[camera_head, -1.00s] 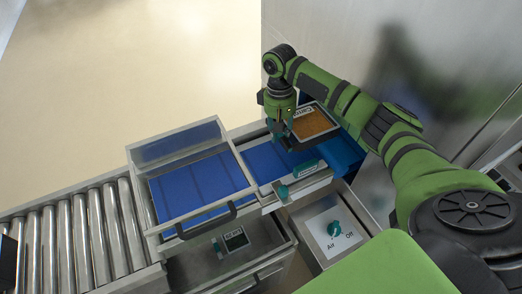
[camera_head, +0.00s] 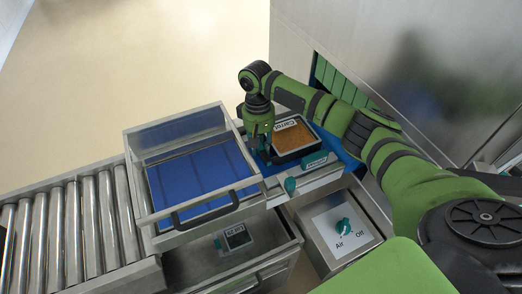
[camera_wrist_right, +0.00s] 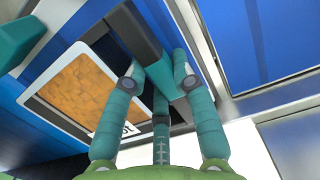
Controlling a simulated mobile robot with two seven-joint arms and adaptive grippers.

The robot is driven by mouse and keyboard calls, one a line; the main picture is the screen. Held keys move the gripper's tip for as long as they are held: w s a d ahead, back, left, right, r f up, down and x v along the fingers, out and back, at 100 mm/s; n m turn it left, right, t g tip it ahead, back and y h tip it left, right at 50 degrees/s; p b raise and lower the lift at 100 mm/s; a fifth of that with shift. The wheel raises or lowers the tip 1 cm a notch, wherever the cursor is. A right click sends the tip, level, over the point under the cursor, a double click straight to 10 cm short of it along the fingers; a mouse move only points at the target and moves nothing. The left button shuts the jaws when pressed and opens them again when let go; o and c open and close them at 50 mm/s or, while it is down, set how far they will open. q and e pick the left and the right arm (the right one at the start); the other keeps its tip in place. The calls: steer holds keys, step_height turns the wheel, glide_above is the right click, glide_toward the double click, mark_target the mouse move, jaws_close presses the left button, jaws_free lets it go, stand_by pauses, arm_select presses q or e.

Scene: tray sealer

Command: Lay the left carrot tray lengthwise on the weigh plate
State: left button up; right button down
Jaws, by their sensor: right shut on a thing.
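The carrot tray (camera_head: 302,146) is a dark-rimmed tray with orange contents and a white label, at the centre of the head view. It also shows in the right wrist view (camera_wrist_right: 88,88). The weigh plate cannot be made out for certain. My left gripper is not in view.
A clear-sided box (camera_head: 178,225) with a blue floor and dark handle stands left of the tray. Rollers (camera_head: 75,235) run further left. Green slats (camera_head: 340,85) show behind my arm.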

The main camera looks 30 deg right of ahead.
steer(key=shift+r, duration=0.15)
steer(key=c, duration=1)
jaws_free()
steer(key=shift+f, duration=0.2)
